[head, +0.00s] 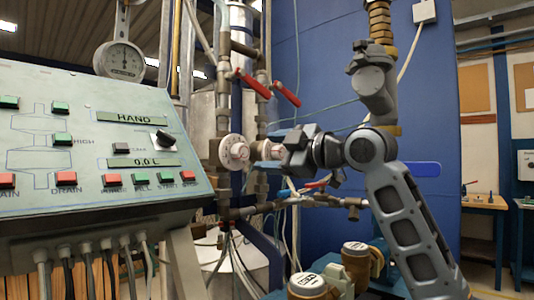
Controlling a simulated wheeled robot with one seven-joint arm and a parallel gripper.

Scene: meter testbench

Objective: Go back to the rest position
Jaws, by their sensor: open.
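My arm reaches in from the lower right, and my gripper (282,152) points left at the pipework. It is open, though its fingers are small and partly merge with the pipes behind. A round white dial or knob with red markings (235,152) sits on the pipe just left of the gripper, with a gap between them in the picture. A second white and red round part (273,150) shows right at the fingertips. I cannot tell whether the gripper touches it. No rest position is marked in view.
A sloped control panel (90,120) with buttons and "HAND" and "0.0 L" displays fills the left. Red-handled valves (252,84) stand above the gripper. A pressure gauge (122,60) is behind the panel. Brass meters (308,286) stand low in front. A blue wall (330,60) is behind.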

